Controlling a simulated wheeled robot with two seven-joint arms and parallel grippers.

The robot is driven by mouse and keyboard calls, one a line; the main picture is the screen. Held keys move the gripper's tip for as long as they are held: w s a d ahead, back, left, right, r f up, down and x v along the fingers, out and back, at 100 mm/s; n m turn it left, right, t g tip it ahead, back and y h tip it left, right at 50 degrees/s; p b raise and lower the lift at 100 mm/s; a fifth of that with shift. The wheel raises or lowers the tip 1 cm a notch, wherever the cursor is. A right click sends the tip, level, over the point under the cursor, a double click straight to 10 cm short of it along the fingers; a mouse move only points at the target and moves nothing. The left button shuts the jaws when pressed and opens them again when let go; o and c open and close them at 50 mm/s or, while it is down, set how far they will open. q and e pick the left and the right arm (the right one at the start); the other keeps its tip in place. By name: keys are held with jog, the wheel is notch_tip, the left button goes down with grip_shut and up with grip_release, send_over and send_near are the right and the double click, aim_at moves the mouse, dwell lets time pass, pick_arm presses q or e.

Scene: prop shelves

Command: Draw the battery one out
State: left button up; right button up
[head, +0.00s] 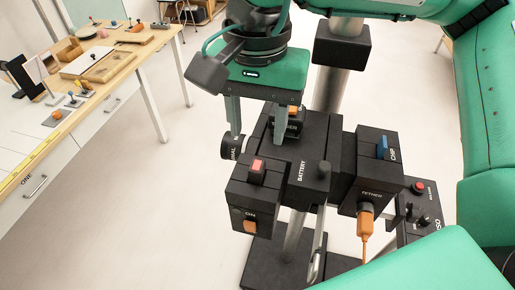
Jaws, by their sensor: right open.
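The block labelled BATTERY (302,185) is a black piece in the middle of the black prop rig, with a short dark round knob (323,169) on its right side. My right gripper (258,138) hangs from above with two grey fingers spread apart. It sits up and to the left of the BATTERY label, over the rear of the rig, with nothing seen between the fingers. Whether a finger touches the rig cannot be told. My left gripper is not in view.
Around the block are a red-button box (243,186) with an orange ON switch (250,227), a TETHER box (371,176) with an orange plug (365,215), and a blue lever (382,147). A metal post supports the rig. A cluttered table (90,105) stands left, with clear floor between.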

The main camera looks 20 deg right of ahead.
aim_at(257, 165)
notch_tip(257, 165, down, 7)
jog(key=shift+f+p, duration=0.1)
jog(key=shift+p, duration=0.85)
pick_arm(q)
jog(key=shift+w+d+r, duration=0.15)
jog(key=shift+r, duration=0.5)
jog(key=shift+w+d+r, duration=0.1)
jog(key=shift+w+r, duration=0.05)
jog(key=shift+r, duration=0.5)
pick_arm(e)
jog(key=shift+f, duration=0.65)
grip_shut()
